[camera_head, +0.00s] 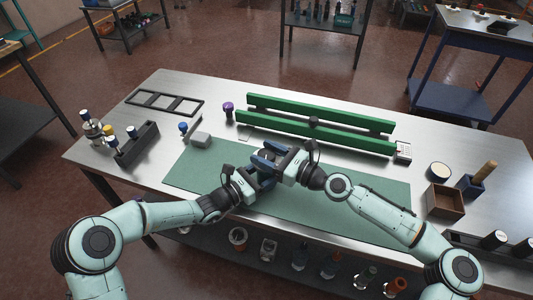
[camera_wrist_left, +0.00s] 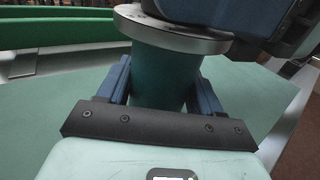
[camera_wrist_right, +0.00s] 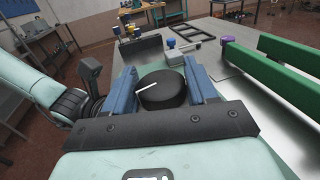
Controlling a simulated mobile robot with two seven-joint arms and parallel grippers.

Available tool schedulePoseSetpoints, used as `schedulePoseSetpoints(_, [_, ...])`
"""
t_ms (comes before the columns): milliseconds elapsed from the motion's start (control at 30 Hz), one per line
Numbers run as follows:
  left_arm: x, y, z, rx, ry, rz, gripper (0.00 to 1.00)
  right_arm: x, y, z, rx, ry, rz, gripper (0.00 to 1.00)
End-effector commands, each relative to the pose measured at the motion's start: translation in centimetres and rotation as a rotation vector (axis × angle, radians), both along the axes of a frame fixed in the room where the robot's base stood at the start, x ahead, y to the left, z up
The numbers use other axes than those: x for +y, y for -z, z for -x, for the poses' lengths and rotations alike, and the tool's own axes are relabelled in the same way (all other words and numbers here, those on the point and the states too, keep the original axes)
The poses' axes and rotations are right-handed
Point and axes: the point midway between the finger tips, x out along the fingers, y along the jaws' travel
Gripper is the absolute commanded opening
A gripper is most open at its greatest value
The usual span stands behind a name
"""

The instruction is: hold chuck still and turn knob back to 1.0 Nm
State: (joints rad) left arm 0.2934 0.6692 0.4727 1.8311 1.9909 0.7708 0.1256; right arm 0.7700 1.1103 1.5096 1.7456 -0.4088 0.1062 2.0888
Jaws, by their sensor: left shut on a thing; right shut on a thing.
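In the left wrist view my left gripper (camera_wrist_left: 158,92) is shut on a dark green cylinder, the chuck (camera_wrist_left: 160,75), with a wide silver collar (camera_wrist_left: 170,37) above it. In the right wrist view my right gripper (camera_wrist_right: 163,84) is shut on a round black knob (camera_wrist_right: 164,92) with a white pointer line on its top. Scale marks cannot be read. In the head view my left gripper (camera_head: 262,176) and right gripper (camera_head: 271,153) meet close together over the green mat and hide most of the tool. The right gripper sits above the left.
The green mat (camera_head: 350,212) covers the front of the metal bench. Two long green rails (camera_head: 320,113) lie behind it. A grey block (camera_head: 201,140), dark rack (camera_head: 137,143) and black frame (camera_head: 165,101) stand left. A brown box (camera_head: 445,201) stands right.

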Motion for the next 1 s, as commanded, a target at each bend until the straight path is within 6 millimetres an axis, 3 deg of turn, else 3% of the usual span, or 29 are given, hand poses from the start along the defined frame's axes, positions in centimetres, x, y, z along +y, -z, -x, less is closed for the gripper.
schedulePoseSetpoints(500, [-0.21, -0.02, 0.18, -0.002, 0.007, 0.000, 0.23, 0.00, 0.24, -0.30, 0.001, -0.478, 0.001, 0.27])
schedulePoseSetpoints(1000, [-0.29, -0.04, 0.23, -0.002, 0.009, 0.001, 0.23, 0.00, 0.33, -0.31, 0.001, -0.733, -0.001, 0.26])
